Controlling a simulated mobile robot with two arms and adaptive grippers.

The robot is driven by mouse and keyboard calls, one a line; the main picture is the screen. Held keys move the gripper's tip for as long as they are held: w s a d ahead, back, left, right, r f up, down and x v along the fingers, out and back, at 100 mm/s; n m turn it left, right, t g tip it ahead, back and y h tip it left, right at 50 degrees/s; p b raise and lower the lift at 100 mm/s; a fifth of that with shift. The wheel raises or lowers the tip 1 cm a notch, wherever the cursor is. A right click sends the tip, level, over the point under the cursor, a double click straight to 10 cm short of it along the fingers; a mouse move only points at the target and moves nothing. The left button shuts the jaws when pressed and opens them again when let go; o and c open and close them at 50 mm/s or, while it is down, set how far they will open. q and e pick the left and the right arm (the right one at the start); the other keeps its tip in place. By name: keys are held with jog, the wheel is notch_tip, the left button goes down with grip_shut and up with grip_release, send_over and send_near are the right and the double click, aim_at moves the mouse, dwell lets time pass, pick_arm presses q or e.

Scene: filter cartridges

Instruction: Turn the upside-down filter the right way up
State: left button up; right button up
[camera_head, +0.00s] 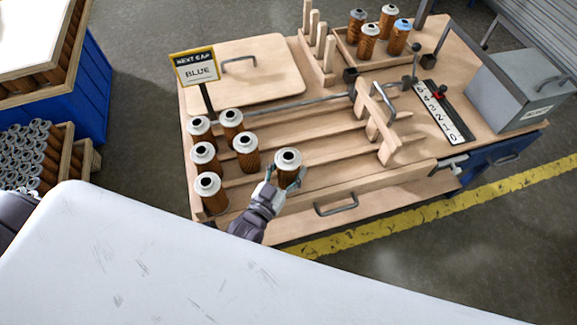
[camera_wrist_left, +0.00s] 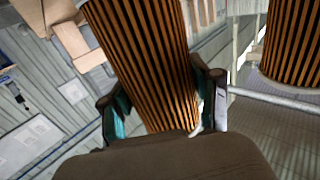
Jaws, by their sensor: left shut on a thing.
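My left gripper (camera_head: 286,179) is shut on a brown pleated filter (camera_head: 288,161) with a pale grey cap and dark centre hole facing up. The filter stands roughly upright at the front of the slatted wooden lanes; I cannot tell whether its base touches them. In the left wrist view the fingers (camera_wrist_left: 165,100) clasp both sides of the pleated filter body (camera_wrist_left: 150,50), whose ends are mostly out of frame. No filter in the lanes looks clearly upside down. My right gripper is not in view.
Several similar filters (camera_head: 246,147) stand in the lanes left of the held one; one shows close by in the wrist view (camera_wrist_left: 293,45). A "NEXT CAP BLUE" sign (camera_head: 196,66) stands behind. A wooden rack (camera_head: 343,45) holds filters, one blue-capped. Lanes to the right are clear up to a wooden gate (camera_head: 378,125).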

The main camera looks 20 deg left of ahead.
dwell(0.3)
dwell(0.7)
pick_arm(q)
jog(key=shift+f+b, duration=0.7)
jog(key=shift+f, duration=0.2)
dwell(0.8)
jog(key=shift+r, duration=0.1)
jog(key=shift+r+p, duration=0.8)
jog(key=shift+p, duration=0.1)
dwell(1.1)
jog(key=shift+f+b, duration=0.6)
jog(key=shift+f, duration=0.35)
dwell(1.1)
jog(key=shift+r, duration=0.2)
